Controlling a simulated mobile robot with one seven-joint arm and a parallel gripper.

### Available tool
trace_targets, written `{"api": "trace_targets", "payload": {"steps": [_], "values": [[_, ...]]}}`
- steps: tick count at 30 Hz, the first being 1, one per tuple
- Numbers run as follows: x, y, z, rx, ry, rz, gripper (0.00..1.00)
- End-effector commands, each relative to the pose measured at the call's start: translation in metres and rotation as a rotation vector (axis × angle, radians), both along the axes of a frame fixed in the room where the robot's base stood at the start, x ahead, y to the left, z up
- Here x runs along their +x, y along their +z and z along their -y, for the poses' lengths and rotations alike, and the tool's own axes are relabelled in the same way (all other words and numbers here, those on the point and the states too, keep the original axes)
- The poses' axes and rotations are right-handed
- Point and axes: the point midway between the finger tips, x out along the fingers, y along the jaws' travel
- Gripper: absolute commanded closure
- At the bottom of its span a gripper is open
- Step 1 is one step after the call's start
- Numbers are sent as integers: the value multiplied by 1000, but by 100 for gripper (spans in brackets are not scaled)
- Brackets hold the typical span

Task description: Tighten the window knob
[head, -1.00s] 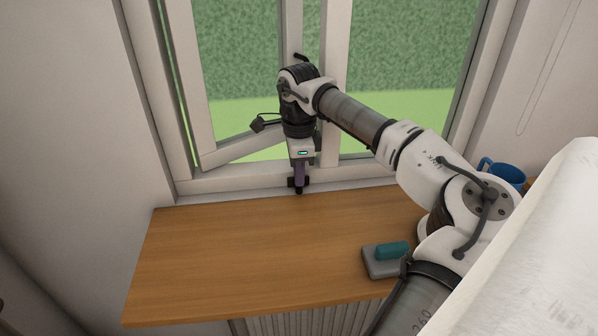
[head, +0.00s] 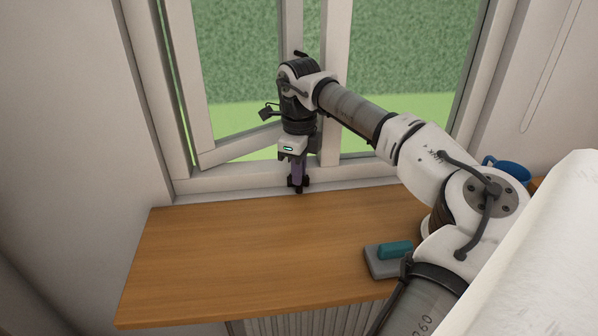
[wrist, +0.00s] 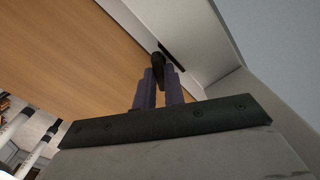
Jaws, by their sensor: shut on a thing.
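My gripper (head: 298,185) points down at the back edge of the wooden sill, at the foot of the window frame (head: 230,184). In the wrist view its two purple-grey fingers (wrist: 163,84) are shut on the small dark window knob (wrist: 157,61), whose rounded end shows between the fingertips. In the head view the fingers and wrist mostly hide the knob. A dark slot lies beside the knob in the pale frame in the wrist view. The left window sash (head: 205,115) stands at an angle to the frame.
The wooden sill (head: 220,255) is clear in its left and middle parts. A grey block with a teal handle (head: 394,250) lies at its front right, near my arm. A blue mug (head: 510,170) stands at the right, partly hidden. A cord (head: 553,70) hangs on the right wall.

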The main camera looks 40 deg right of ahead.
Motion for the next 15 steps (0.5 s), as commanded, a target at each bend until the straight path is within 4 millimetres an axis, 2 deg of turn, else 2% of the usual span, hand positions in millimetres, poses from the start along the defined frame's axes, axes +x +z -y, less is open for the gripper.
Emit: {"api": "trace_targets", "payload": {"steps": [12, 13, 15], "values": [[0, 1, 1, -1, -11, 0, 100], [0, 1, 1, -1, -11, 0, 88], [0, 1, 1, -1, -10, 0, 80]]}}
